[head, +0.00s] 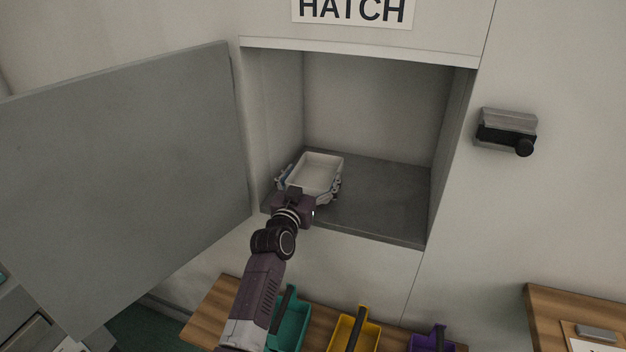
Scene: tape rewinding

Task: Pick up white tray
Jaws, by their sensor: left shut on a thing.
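The white tray (317,171) is a small, shallow, empty box at the left front of the open hatch compartment (385,200). My left gripper (308,182) reaches in from below and is shut on the tray, with a finger at each side of it. The gripper hides the tray's near side, so I cannot tell whether the tray rests on the compartment floor or is just above it. My right gripper is not in view.
The hatch door (125,180) stands wide open to the left. The compartment is clear to the tray's right. A latch (508,130) is on the wall at right. Below, a wooden shelf (210,310) holds teal (293,325), yellow (366,330) and purple (425,342) bins.

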